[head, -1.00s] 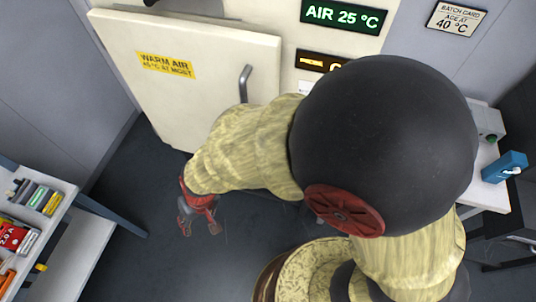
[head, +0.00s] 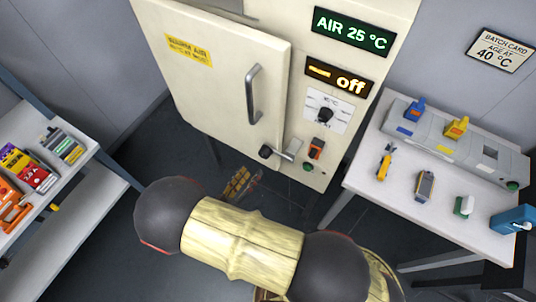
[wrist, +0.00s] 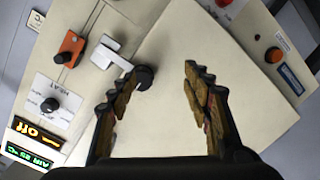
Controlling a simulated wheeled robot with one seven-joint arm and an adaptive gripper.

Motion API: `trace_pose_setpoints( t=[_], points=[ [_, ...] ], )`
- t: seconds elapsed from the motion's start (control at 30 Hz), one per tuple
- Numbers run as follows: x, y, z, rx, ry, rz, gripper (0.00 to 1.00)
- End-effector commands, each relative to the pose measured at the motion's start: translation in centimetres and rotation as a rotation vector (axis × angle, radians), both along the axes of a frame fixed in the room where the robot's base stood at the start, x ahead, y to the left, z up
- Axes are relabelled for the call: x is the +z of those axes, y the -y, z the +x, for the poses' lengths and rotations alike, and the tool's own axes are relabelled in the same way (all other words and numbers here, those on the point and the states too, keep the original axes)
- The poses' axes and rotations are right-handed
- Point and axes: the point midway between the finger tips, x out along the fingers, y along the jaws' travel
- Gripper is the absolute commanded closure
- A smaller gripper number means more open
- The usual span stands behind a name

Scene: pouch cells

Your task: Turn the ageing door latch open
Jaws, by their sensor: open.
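The cream ageing cabinet has a shut-looking door (head: 215,85) with a grey bar handle (head: 253,93). The door latch (head: 291,150) is a light grey piece at the door's lower right edge. Its black knob (head: 266,151) lies over the door. In the wrist view the latch (wrist: 112,52) reaches across the door edge to its black knob (wrist: 143,77). My gripper (wrist: 158,82) is open and empty. The knob shows between its fingertips, nearer the left one; contact cannot be told. In the head view my gripper (head: 243,182) is below the door, partly hidden by my arm.
A white bench (head: 400,200) with tools stands at right. A shelf (head: 75,165) with battery packs stands at left.

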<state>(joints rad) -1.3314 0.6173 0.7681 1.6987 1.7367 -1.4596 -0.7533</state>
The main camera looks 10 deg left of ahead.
Motion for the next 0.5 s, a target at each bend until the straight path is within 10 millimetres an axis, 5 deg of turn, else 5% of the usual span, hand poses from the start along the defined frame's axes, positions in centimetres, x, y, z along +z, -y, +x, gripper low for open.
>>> trace_pose_setpoints(
  t=[0.17,0.5],
  points=[
    [3.2,0.9,-0.1,-0.026,0.083,-0.114,0.5],
    [3.1,2.7,3.5,-0.028,0.075,-0.133,0.5]
  ],
)
